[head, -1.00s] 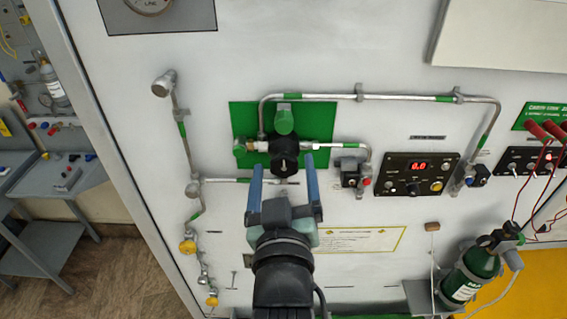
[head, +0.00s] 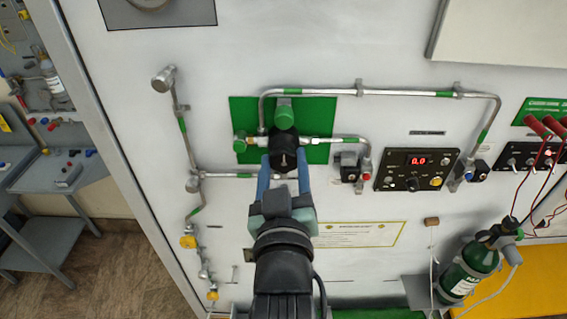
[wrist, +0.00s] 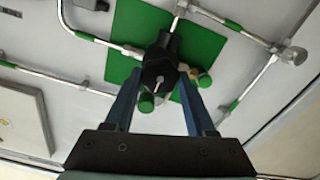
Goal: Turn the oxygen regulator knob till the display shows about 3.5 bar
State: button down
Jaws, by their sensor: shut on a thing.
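The black regulator knob (head: 283,158) with a white pointer line sits on the green plate (head: 240,113) on the panel. In the wrist view the knob (wrist: 158,72) lies between the blue fingers. My gripper (head: 284,163) is shut on the knob, one finger on each side of it. The pointer line stands roughly upright in the head view. The red digital display (head: 418,160) on the black box to the right reads 0.0.
Metal pipes (head: 400,92) with green bands run around the plate. A dark green cylinder (head: 472,268) stands on a bracket at the lower right. A small valve with a red cap (head: 366,164) is right of the knob. The panel below the display is mostly clear.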

jog(key=shift+m, duration=0.4)
jog(key=m, duration=0.6)
jog(key=shift+d+b, duration=0.1)
jog(key=shift+b, duration=0.3)
jog(key=m, duration=0.6)
jog(key=shift+m, duration=0.4)
jog(key=shift+c, duration=1.2)
grip_release()
jog(key=shift+f, duration=0.1)
